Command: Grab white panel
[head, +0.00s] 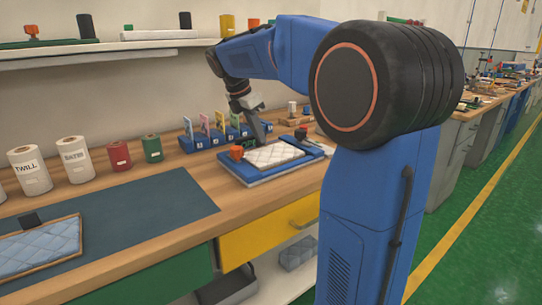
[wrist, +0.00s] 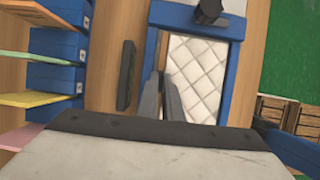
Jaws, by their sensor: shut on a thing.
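The white quilted panel (head: 274,156) lies in a blue tray (head: 262,177) on the workbench. It also shows in the wrist view (wrist: 195,72), inside the tray's blue rim (wrist: 232,75). My gripper (head: 262,140) reaches down from above to the panel's far long edge. In the wrist view my gripper (wrist: 162,82) has its two fingers close together at the panel's left edge, shut on it. The fingertips partly hide that edge, and the gripper body hides the panel's lower end.
Blue holders (head: 199,139) with coloured cards stand behind the tray. Rolls labelled twill (head: 30,170) and others stand at left. A dark mat (head: 130,215) carries a light-blue quilted panel (head: 40,247) in a wooden frame.

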